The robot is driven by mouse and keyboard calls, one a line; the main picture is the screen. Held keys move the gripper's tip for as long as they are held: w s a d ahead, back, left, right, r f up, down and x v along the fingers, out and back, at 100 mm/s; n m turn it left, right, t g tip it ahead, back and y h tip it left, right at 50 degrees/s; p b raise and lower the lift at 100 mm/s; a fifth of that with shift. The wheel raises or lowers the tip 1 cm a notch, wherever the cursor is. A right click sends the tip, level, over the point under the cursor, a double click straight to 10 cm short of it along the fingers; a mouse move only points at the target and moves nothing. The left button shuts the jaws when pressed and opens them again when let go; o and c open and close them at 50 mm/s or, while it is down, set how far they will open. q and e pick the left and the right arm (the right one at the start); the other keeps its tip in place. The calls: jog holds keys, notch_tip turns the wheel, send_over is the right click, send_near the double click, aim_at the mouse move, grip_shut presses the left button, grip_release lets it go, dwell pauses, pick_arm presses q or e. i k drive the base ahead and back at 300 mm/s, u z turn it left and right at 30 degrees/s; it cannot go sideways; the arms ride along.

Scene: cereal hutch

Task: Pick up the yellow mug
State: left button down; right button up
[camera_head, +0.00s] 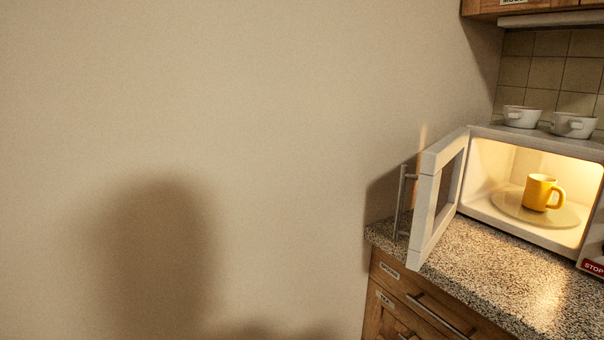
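The yellow mug (537,192) stands upright on the round glass plate (508,204) inside the lit microwave (517,237) at the right of the head view. Its handle points to the right. The microwave door (434,200) is open, swung out to the left and toward me. Neither of my grippers shows in this view.
The microwave stands on a speckled stone counter (497,276) above wooden drawers (425,305) with metal handles. Two white bowls (522,116) (573,125) sit on top of the microwave. A wall cabinet (487,7) hangs above. The left side shows only bare wall.

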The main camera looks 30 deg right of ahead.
aim_at(540, 187)
jog(key=z, duration=2.45)
jog(key=k, duration=0.25)
